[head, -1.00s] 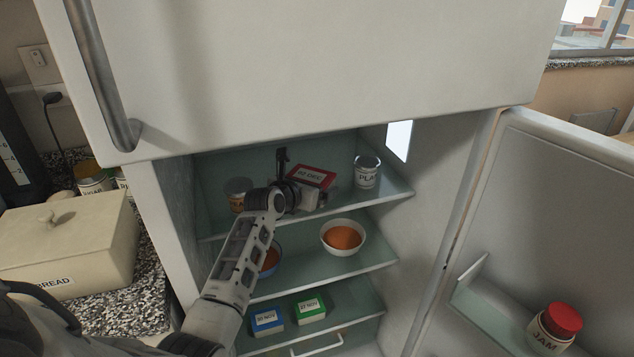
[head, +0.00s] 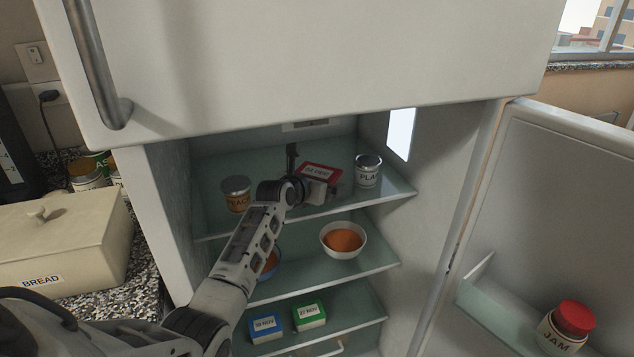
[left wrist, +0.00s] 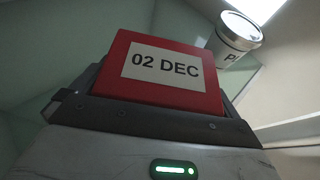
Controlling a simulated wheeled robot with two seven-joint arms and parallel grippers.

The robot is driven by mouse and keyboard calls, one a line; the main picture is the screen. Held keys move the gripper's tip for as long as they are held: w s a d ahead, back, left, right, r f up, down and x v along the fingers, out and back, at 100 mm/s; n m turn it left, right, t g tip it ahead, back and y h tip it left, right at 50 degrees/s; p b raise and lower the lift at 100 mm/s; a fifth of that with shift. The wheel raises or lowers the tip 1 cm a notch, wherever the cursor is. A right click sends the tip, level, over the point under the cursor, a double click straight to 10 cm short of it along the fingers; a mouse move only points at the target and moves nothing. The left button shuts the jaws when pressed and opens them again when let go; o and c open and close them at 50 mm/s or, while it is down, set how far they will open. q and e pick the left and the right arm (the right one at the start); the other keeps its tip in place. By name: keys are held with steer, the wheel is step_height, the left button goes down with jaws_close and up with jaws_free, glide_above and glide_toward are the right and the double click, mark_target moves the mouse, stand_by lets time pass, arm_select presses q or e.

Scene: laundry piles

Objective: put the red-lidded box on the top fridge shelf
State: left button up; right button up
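The red-lidded box (head: 320,171) is at the top fridge shelf (head: 222,222), between two cans. In the left wrist view the box's red lid (left wrist: 163,72) carries a white label reading 02 DEC. My left gripper (head: 314,189) reaches into the fridge with its jaws at the near side of the box. The gripper body (left wrist: 150,118) hides the lower part of the box, so finger contact and whether the box rests on the shelf are not clear. My right gripper is not in view.
A can (head: 236,194) stands left of the box and another can (head: 367,171) close on its right. Bowls (head: 343,239) sit on the middle shelf. Blue-lidded (head: 265,325) and green-lidded (head: 309,315) boxes are below. The open door (head: 560,200) holds a jam jar (head: 568,325).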

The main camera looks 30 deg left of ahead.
arm_select(q)
steer(key=shift+r, duration=0.25)
steer(key=p+v, duration=0.1)
steer(key=v, duration=1.1)
steer(key=s+d+f+m+g+h, duration=0.1)
steer(key=s+d+f+m, duration=0.35)
steer(key=f+m, duration=0.4)
steer(key=s+d+f+m+g, duration=0.1)
steer(key=s+d+f+m, duration=0.35)
steer(key=m, duration=0.65)
steer(key=s+d+f+m+h, duration=0.1)
steer(key=s+d+f+m, duration=0.1)
steer(key=s+d+m, duration=0.2)
steer(key=s+d+f+m+h, duration=0.1)
steer(key=s+d+f+m, duration=0.2)
steer(key=s+m, duration=0.4)
steer(key=s+d+f+m+g+h, duration=0.1)
steer(key=s+d+f+m, duration=0.2)
steer(key=m, duration=0.6)
steer(key=shift+s+d+f, duration=0.15)
steer(key=shift+s+d, duration=0.75)
steer(key=shift+s, duration=0.3)
steer(key=shift+a, duration=0.15)
